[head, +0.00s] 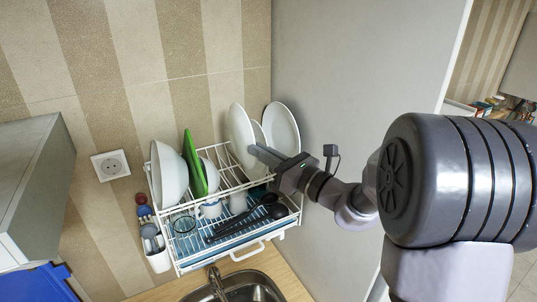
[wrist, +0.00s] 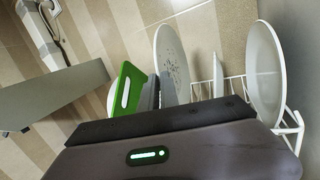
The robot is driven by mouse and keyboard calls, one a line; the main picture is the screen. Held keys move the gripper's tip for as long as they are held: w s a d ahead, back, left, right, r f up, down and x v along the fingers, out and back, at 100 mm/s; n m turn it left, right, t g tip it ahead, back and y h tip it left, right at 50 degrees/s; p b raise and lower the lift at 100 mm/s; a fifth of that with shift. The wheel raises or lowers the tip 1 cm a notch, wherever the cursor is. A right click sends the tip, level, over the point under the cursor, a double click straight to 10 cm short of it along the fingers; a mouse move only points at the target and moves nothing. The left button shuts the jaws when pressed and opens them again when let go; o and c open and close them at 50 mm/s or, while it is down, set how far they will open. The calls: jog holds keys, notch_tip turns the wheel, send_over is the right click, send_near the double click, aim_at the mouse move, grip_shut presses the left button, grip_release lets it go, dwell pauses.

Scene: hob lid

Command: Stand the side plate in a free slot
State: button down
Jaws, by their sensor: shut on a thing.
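The side plate, white and near upright, shows in the head view (head: 240,132) and, with grey speckles on its face, in the wrist view (wrist: 171,62). The plate is over the upper tier of the white wire dish rack (head: 176,252). I cannot tell whether its lower edge sits between the wires. To its right stand a smaller white plate (wrist: 218,75) and a large white plate (head: 282,128), with a gap between each.
Left of the held plate are a green board (head: 194,162), a white dish (head: 209,173) and a white bowl (head: 169,172). Cups and black utensils lie on the lower tier. A grey panel (head: 340,70) rises close on the right. A sink (head: 236,290) is in front.

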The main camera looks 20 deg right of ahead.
aim_at(252, 166)
jog(key=shift+w+a+r+p, duration=0.1)
jog(key=shift+w+p, duration=0.1)
jog(key=shift+w, duration=0.25)
jog(key=shift+w+a+r+p, duration=0.1)
jog(key=shift+w+p, duration=0.1)
jog(key=shift+w, duration=0.25)
jog(key=w, duration=0.2)
jog(key=w+p, duration=0.1)
jog(key=shift+w+a, duration=0.4)
notch_tip(252, 166, down, 8)
jog(key=b, duration=0.6)
jog(key=shift+b, duration=0.4)
jog(key=shift+f+b, duration=0.75)
jog(key=shift+f, duration=0.1)
jog(key=c, duration=1.5)
grip_release()
jog(key=shift+f, duration=0.1)
